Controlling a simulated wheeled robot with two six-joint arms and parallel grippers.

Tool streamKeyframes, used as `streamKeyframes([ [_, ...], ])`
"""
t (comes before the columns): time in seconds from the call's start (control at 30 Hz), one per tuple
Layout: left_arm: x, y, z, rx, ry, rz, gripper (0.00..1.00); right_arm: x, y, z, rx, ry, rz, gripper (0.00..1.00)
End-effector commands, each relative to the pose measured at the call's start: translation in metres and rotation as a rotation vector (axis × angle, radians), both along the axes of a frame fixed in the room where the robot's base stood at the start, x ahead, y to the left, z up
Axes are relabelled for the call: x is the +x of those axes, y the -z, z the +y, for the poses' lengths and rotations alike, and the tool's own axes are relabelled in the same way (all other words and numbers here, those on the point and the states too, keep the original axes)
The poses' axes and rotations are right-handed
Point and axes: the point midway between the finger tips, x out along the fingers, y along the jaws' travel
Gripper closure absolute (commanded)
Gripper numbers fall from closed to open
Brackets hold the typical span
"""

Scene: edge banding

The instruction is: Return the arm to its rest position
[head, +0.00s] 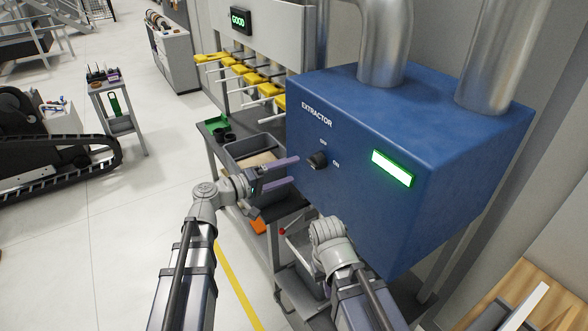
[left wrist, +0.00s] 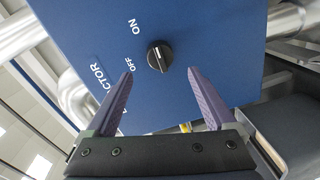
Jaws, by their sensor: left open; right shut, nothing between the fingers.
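The blue extractor box (head: 390,150) has a black rotary knob (head: 318,159) on its front, between OFF and ON labels. The knob also shows in the left wrist view (left wrist: 159,57); I cannot tell for sure which label its pointer faces. My left gripper (head: 291,171) is open and empty, a little left of the knob and apart from it. Its two purple fingers show in the left wrist view (left wrist: 159,80), one on each side of the knob. My right arm's wrist (head: 330,240) is below the box's front; its gripper fingers are hidden.
A green-lit display (head: 392,168) glows on the box. A grey workbench with a dark bin (head: 250,150) stands behind my left gripper. Several yellow-topped clamps (head: 245,75) are beyond it. A small cart (head: 115,105) stands at left. Floor (head: 150,190) left of my left arm is clear.

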Motion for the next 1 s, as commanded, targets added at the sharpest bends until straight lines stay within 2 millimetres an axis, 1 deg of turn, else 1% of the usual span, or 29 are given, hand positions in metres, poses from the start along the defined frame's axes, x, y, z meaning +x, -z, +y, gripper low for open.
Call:
streamKeyframes([
  [0.37,0.000,0.000,0.000,0.000,0.000,0.000,0.11,0.000,0.000,0.000,0.000,0.000,0.000,1.00],
  [0.47,-0.003,0.005,-0.002,0.024,0.009,0.007,0.11,0.000,0.000,0.000,0.000,0.000,0.000,1.00],
  [0.57,-0.015,0.026,-0.010,0.120,0.048,0.038,0.11,0.000,0.000,0.000,0.000,0.000,0.000,1.00],
  [0.67,-0.036,0.065,-0.017,0.295,0.111,0.101,0.11,0.000,0.000,0.000,0.000,0.000,0.000,1.00],
  [0.7,-0.046,0.083,-0.018,0.379,0.140,0.134,0.11,0.000,0.000,0.000,0.000,0.000,0.000,1.00],
  [0.73,-0.054,0.096,-0.016,0.444,0.159,0.159,0.11,0.000,0.000,0.000,0.000,0.000,0.000,1.00],
  [0.8,-0.073,0.125,-0.009,0.594,0.200,0.221,0.11,0.000,0.000,0.000,0.000,0.000,0.000,1.00],
  [0.87,-0.088,0.147,0.002,0.720,0.228,0.274,0.11,0.000,0.000,0.000,0.000,0.000,0.000,1.00],
  [0.9,-0.098,0.159,0.010,0.799,0.243,0.310,0.11,0.000,0.000,0.000,0.000,0.000,0.000,1.00],
  [1.0,-0.118,0.181,0.034,0.975,0.266,0.390,0.11,0.000,0.000,0.000,0.000,0.000,0.000,1.00],
])
